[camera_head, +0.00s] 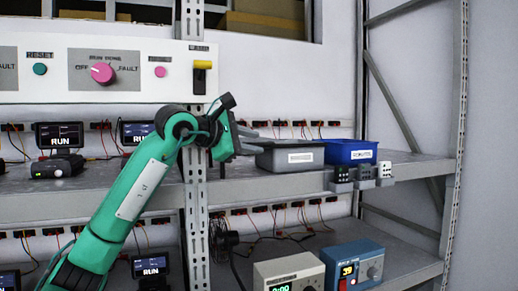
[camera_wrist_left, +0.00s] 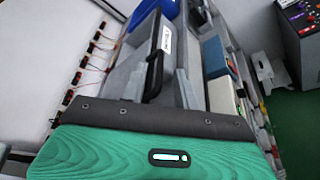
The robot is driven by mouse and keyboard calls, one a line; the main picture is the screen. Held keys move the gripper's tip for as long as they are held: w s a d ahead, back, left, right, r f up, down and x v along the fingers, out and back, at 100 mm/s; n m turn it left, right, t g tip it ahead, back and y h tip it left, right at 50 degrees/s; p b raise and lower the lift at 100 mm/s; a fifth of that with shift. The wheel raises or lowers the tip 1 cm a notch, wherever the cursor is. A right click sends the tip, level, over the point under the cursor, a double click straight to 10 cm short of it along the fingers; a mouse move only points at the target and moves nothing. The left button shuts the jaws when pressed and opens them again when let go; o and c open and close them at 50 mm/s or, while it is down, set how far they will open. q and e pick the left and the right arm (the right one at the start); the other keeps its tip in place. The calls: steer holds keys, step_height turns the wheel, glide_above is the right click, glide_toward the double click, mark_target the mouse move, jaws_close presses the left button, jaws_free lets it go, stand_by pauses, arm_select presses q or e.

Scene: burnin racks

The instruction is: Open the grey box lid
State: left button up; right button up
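The grey box (camera_head: 290,160) stands on the upper shelf, with a white label on its front. Its top is seen at a low angle, and I cannot tell from it how the lid sits. My left gripper (camera_head: 251,139) is at the left end of the grey box, with its fingers pointing toward it. The fingers look apart, with nothing clearly held between them. In the left wrist view the grey box (camera_wrist_left: 145,48) lies ahead of the gripper (camera_wrist_left: 155,85), and a black curved part (camera_wrist_left: 155,75) shows between the fingers. Contact is unclear. My right gripper is out of view.
A blue box (camera_head: 350,151) stands right beside the grey box. Small grey switch units (camera_head: 363,175) sit at the shelf's front edge (camera_head: 290,190). A perforated upright post (camera_head: 195,225) stands left of the gripper. Instruments (camera_head: 355,265) sit on the lower shelf.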

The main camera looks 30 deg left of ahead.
arm_select(q)
steer(key=b+v, duration=0.3)
steer(key=v, duration=0.8)
